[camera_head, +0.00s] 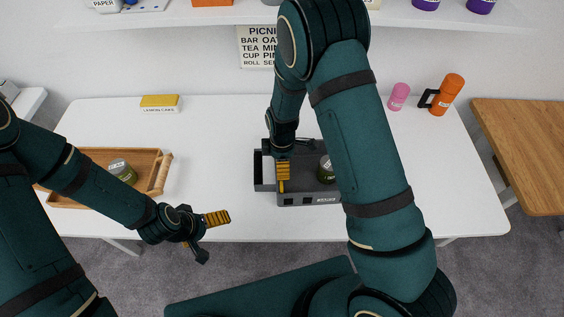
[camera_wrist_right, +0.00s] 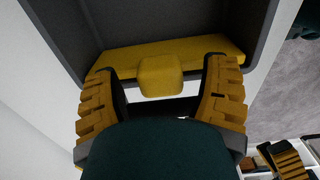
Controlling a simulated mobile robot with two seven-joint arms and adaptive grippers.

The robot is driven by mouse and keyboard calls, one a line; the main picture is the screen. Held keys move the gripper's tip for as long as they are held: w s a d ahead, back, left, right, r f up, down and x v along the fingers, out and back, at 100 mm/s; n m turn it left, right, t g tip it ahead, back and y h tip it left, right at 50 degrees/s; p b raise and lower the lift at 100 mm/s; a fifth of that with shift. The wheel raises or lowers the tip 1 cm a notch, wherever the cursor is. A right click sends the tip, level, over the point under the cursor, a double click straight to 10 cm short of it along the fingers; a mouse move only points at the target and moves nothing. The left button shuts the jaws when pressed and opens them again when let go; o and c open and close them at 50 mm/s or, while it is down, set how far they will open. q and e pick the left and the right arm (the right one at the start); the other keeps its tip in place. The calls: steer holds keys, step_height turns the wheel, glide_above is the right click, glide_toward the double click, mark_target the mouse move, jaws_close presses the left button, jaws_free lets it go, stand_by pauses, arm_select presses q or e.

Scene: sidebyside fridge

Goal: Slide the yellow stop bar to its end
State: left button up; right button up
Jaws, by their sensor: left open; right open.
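The yellow stop bar (camera_wrist_right: 205,52) spans the inside of a dark grey box in the right wrist view, with a square yellow knob (camera_wrist_right: 160,75) at its middle. My left gripper (camera_head: 209,236) is open and empty near the table's front edge.
A green-labelled jar (camera_head: 326,170) stands in the box, partly behind my right arm. A wooden tray (camera_head: 152,180) with another jar (camera_head: 122,171) is at left. A yellow lemon cake box (camera_head: 160,103), pink cup (camera_head: 399,96) and orange mug (camera_head: 446,95) stand farther back. The table's right part is clear.

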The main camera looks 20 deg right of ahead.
jaws_close()
steer(key=d, duration=0.3)
steer(key=s+d+b, duration=0.1)
steer(key=d, duration=0.1)
steer(key=s+d, duration=0.1)
steer(key=d, duration=0.2)
steer(key=shift+d, duration=0.35)
jaws_free()
steer(key=shift+d, duration=0.1)
